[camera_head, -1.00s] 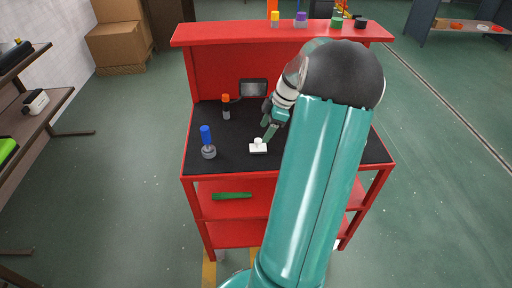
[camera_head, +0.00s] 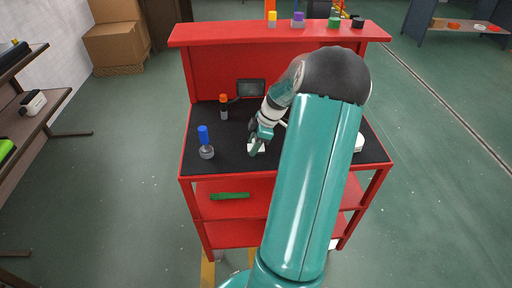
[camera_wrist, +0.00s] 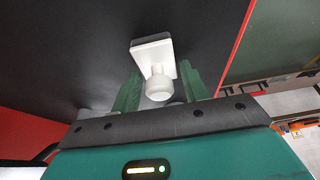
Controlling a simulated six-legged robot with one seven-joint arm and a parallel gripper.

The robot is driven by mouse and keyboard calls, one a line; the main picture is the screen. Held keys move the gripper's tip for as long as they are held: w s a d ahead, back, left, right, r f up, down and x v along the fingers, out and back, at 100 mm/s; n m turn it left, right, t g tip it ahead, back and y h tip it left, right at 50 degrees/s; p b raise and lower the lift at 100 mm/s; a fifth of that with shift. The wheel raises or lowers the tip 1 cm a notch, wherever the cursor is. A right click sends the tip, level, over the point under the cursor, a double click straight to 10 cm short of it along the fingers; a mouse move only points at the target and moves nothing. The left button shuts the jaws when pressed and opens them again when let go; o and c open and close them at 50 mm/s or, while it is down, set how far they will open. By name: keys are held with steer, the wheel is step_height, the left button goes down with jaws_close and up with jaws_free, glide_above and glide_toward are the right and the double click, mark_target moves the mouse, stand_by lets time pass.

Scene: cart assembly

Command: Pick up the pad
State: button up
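The pad is a white piece with a flat square plate and a round knob; I take this white piece to be the pad (camera_head: 262,149). It sits on the black top of the red cart (camera_head: 225,160), near the front, and is partly hidden by my gripper in the head view. In the wrist view the pad (camera_wrist: 154,56) shows clearly, with its knob towards me. My gripper (camera_wrist: 160,88) is open, with one green finger on each side of the knob and small gaps between. In the head view my gripper (camera_head: 256,146) is right at the pad.
A blue-topped piece (camera_head: 204,140) stands left of the pad. An orange-topped bottle (camera_head: 224,106) and a dark screen (camera_head: 251,88) are behind. A green piece (camera_head: 230,196) lies on the shelf below.

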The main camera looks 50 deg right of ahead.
steer(key=c, duration=0.6)
steer(key=shift+r, duration=0.1)
step_height(320, 180, up, 10)
steer(key=shift+f, duration=0.1)
steer(key=shift+o, duration=0.8)
steer(key=shift+c, duration=0.3)
steer(key=shift+s, duration=0.15)
